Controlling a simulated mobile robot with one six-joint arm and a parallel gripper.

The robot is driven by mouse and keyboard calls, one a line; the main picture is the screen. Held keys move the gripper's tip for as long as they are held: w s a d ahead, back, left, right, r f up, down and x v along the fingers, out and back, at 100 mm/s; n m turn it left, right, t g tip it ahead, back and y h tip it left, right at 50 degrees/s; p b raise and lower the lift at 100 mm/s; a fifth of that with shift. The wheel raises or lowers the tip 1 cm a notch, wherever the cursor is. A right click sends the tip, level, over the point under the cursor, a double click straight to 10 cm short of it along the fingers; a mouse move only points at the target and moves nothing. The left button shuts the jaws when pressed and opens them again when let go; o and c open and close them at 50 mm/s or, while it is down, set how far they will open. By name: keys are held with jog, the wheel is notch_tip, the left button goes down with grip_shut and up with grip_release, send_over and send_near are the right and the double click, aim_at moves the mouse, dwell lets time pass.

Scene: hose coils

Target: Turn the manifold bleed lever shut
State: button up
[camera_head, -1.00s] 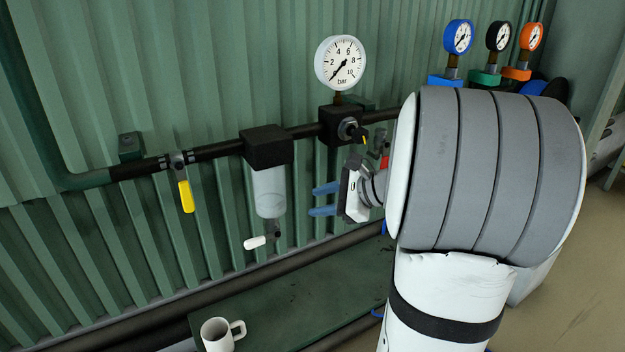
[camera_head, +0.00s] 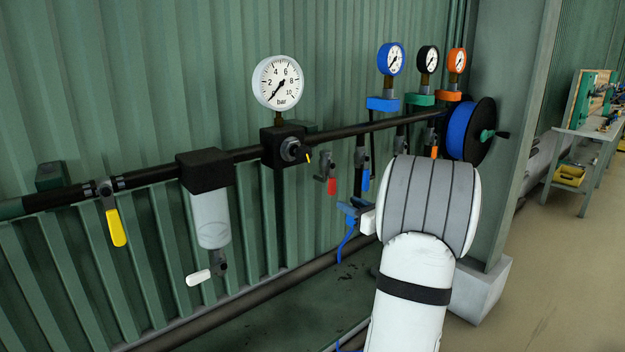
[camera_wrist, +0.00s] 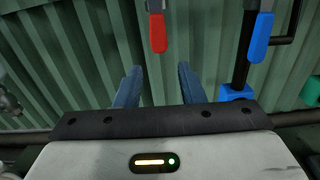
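A red lever (camera_head: 331,186) hangs down from a small valve below the black pipe; in the wrist view the red lever (camera_wrist: 158,32) is upper centre, just beyond the gap between my fingertips. A blue lever (camera_head: 365,181) hangs to its right, and it shows at upper right in the wrist view (camera_wrist: 262,36). I cannot tell by any label which lever is the bleed lever. My gripper (camera_wrist: 158,84) is open and empty, with its blue fingers apart. In the head view my gripper (camera_head: 349,224) is below the red and blue levers, partly hidden by my arm.
A yellow lever (camera_head: 116,228) and a filter bowl (camera_head: 211,220) with a white lever (camera_head: 198,278) are at left. A white gauge (camera_head: 278,83) stands on the pipe. Blue, black and orange gauges and a blue hose reel (camera_head: 465,130) are at right, beside a column (camera_head: 515,130).

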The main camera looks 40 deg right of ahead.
jog(key=shift+w+a, duration=0.15)
jog(key=shift+w, duration=1.3)
jog(key=shift+w+a, duration=0.1)
jog(key=shift+w, duration=1.3)
jog(key=shift+w, duration=0.2)
grip_shut()
jog(key=a+r+m+p, duration=0.8)
jog(key=m+p, duration=0.9)
jog(key=p, duration=0.8)
jog(key=shift+s, duration=0.35)
grip_release()
jog(key=shift+a+r, duration=0.1)
jog(key=shift+a, duration=0.05)
